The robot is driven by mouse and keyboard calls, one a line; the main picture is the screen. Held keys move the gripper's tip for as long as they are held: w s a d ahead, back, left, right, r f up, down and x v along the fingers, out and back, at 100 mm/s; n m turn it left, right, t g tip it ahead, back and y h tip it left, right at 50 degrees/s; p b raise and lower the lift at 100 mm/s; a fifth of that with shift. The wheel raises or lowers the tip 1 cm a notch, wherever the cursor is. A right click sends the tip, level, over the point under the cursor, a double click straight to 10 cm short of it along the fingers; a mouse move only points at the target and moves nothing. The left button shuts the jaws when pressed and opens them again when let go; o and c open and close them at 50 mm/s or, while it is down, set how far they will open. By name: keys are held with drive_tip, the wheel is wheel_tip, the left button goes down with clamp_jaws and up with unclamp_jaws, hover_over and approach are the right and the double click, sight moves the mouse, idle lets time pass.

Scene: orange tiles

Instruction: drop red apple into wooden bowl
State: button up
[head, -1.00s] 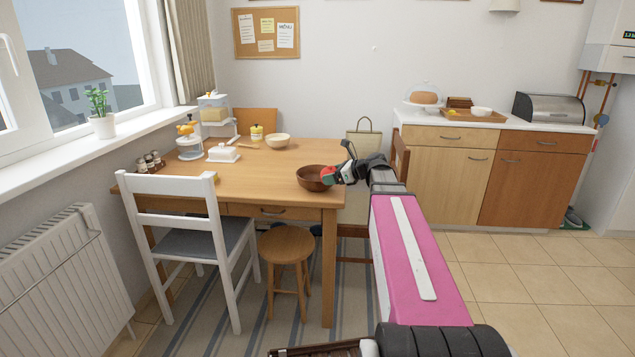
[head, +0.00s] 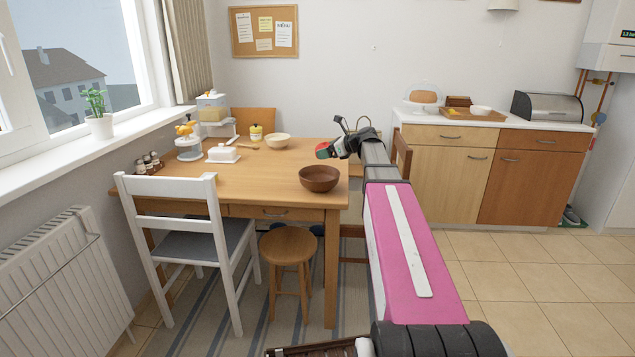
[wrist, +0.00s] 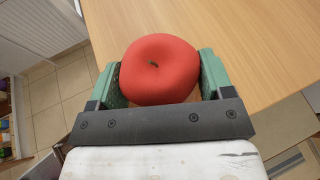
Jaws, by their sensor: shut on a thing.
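The red apple (wrist: 160,68) is held between the green fingers of my gripper (wrist: 158,80) in the wrist view. In the head view my gripper (head: 324,151) is over the right part of the table, and a little of the red apple (head: 320,146) shows at its fingers. The brown wooden bowl (head: 319,179) stands upright near the table's front right corner. My gripper is above and behind the bowl, apart from it. The bowl's inside looks empty. It does not show in the wrist view.
The wooden table (head: 240,187) also holds a cream bowl (head: 278,141), a white butter dish (head: 223,154) and several spice jars (head: 149,163). A white chair (head: 180,215) and a wooden stool (head: 289,248) stand in front. The table around the wooden bowl is clear.

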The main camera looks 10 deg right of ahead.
drive_tip(key=shift+f, duration=2.05)
drive_tip(key=o, duration=1)
drive_tip(key=v, duration=1.1)
